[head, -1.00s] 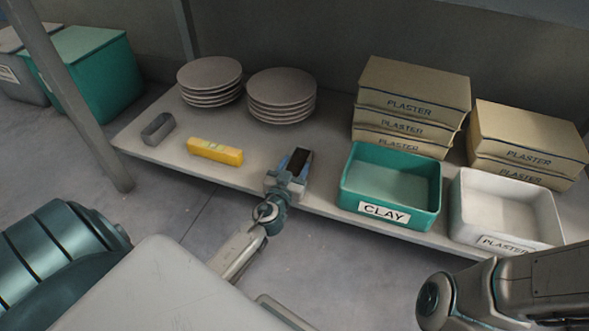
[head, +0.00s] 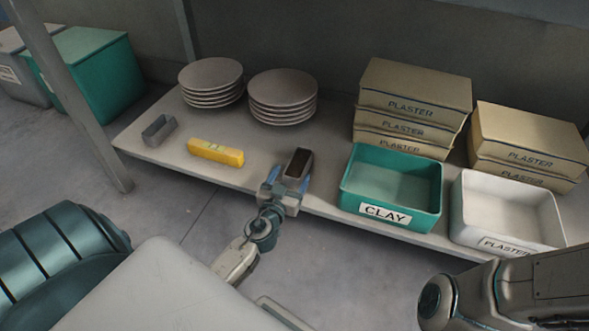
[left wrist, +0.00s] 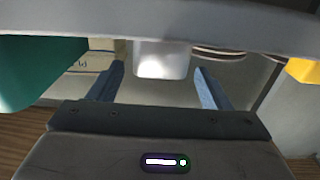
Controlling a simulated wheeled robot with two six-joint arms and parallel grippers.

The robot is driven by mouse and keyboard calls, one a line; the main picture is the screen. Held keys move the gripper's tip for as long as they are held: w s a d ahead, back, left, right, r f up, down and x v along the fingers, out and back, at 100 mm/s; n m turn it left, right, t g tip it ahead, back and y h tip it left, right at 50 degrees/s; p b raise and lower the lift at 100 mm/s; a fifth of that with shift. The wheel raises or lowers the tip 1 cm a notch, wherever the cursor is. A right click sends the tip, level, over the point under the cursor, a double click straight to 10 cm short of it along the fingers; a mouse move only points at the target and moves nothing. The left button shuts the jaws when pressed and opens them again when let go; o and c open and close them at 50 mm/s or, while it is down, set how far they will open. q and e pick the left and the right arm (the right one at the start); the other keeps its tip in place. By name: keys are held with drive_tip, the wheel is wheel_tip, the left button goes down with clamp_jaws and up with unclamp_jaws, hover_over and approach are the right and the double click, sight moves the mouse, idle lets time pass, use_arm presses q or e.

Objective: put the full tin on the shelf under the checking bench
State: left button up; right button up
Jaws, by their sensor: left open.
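The full tin (head: 298,165), a small grey box with dark contents, stands on the low shelf (head: 240,185) near its front edge, left of the green CLAY tub. My left gripper (head: 287,178) is open in front of it, with its blue fingertips at the tin's near end. In the left wrist view the tin (left wrist: 162,60) shows pale between the two spread fingers (left wrist: 160,75), with a gap on each side. My right arm shows at the lower right, but its gripper is out of view.
A yellow block (head: 215,151) and an empty grey tin (head: 159,130) lie left on the shelf. Behind are two plate stacks (head: 211,82) (head: 282,97). The CLAY tub (head: 391,188), white PLASTER tub (head: 507,212) and PLASTER boxes (head: 415,90) fill the right. A post (head: 75,100) stands left.

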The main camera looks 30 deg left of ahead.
use_arm(q)
drive_tip(key=b+v, duration=0.1)
drive_tip(key=v, duration=0.6)
drive_tip(key=shift+s, duration=0.25)
